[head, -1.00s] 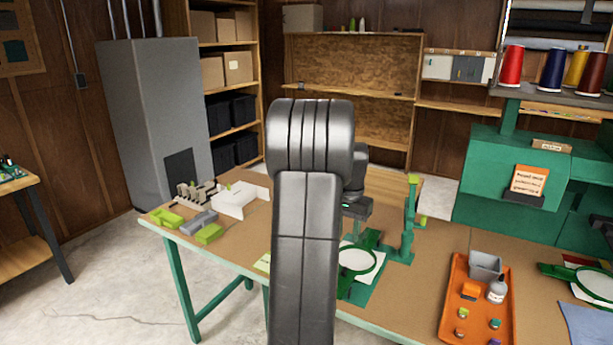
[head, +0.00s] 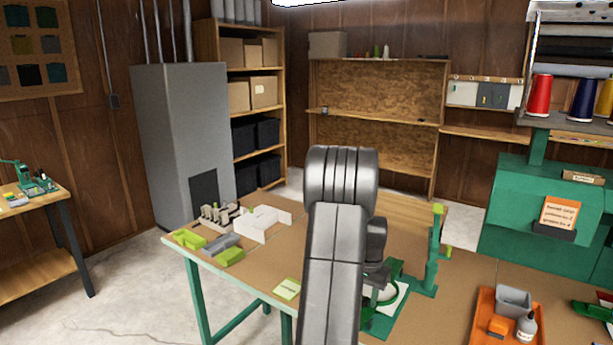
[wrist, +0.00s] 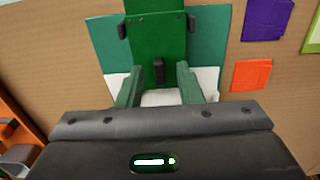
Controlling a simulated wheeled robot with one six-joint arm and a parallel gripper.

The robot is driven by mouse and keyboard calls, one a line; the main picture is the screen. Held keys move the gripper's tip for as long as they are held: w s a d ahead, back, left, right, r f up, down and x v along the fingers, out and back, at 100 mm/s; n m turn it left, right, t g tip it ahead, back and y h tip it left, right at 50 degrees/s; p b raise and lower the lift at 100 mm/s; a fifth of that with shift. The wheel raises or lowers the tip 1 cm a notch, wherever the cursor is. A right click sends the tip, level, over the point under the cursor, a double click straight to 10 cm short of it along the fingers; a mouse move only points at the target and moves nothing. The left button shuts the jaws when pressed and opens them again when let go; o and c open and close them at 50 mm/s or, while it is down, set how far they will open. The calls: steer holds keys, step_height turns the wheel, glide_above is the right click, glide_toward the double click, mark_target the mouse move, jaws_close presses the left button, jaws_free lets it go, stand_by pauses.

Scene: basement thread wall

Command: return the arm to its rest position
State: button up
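My arm rises in the middle of the head view and bends over the workbench (head: 245,262). My gripper (wrist: 159,78) shows in the wrist view with its two green-grey fingers apart and nothing clearly held between them. In the head view its dark body is partly hidden behind my arm, above a green hoop (head: 394,306) on a white piece and a green board. In the wrist view a green panel (wrist: 157,28) with small black parts and a white surface lie beyond the fingers. The hoop's contact with the fingers cannot be told.
A green post (head: 434,255) stands right of my arm. An orange tray (head: 484,325) and a green machine (head: 520,215) are further right. Open floor (head: 130,290) lies to the left.

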step_height(320, 180, up, 14)
steer(key=f, duration=0.1)
step_height(320, 180, down, 13)
steer(key=shift+f, duration=0.1)
steer(key=shift+n, duration=0.3)
steer(key=n+p, duration=0.1)
steer(key=n, duration=0.4)
steer(key=n+p, duration=0.1)
steer(key=n, duration=0.5)
step_height(320, 180, up, 8)
steer(key=shift+f, duration=0.2)
stand_by(0.3)
